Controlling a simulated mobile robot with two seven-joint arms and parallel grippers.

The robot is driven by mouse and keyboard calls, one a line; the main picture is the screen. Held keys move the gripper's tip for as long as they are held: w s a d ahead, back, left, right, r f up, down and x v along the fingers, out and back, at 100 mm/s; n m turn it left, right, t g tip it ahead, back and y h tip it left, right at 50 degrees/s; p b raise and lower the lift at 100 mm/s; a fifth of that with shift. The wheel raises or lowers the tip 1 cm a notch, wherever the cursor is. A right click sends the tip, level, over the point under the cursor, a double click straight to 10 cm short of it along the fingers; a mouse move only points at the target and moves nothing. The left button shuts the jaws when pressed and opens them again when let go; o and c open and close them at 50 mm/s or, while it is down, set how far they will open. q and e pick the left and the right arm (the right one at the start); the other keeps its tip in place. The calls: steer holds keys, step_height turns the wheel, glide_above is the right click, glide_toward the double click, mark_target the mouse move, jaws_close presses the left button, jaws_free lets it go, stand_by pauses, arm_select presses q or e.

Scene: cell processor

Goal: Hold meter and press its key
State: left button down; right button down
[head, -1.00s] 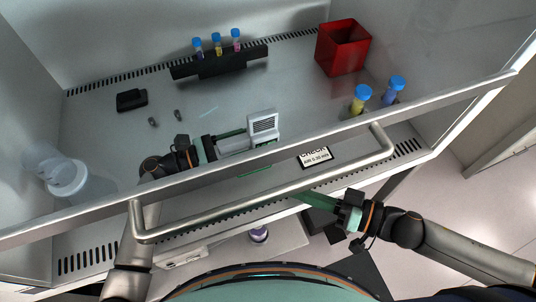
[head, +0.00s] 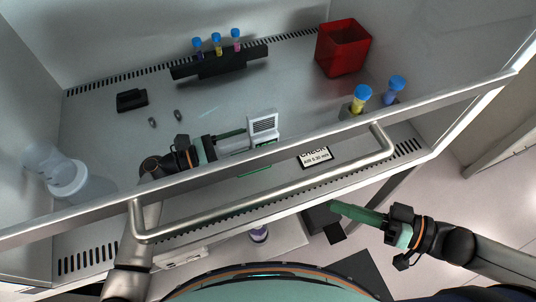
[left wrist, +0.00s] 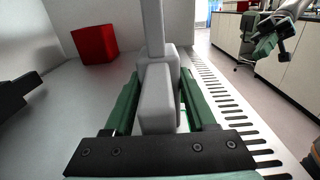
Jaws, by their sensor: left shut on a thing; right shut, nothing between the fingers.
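The meter (head: 263,128) is a pale grey-white device with a vented head, inside the cabinet behind the front rail. My left gripper (head: 236,140) is shut on the meter's body, with green fingers on both sides of it. In the left wrist view the meter (left wrist: 157,95) stands between the two fingers of my left gripper (left wrist: 157,110). Its key cannot be made out. My right gripper (head: 345,210) is shut and empty, outside the cabinet in front of the rail; it also shows at the upper right of the left wrist view (left wrist: 265,45).
A metal handle (head: 270,203) and sash rail cross the cabinet front between my right gripper and the meter. A red bin (head: 343,48), a black tube rack (head: 220,62), capped tubes (head: 361,98), a black block (head: 131,99) and a clear container (head: 66,180) stand inside. A sign (head: 315,156) lies near the front.

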arm_select(q)
jaws_free()
stand_by(0.5)
stand_by(0.5)
steer(key=shift+v, duration=4.05)
steer(key=shift+d, duration=0.1)
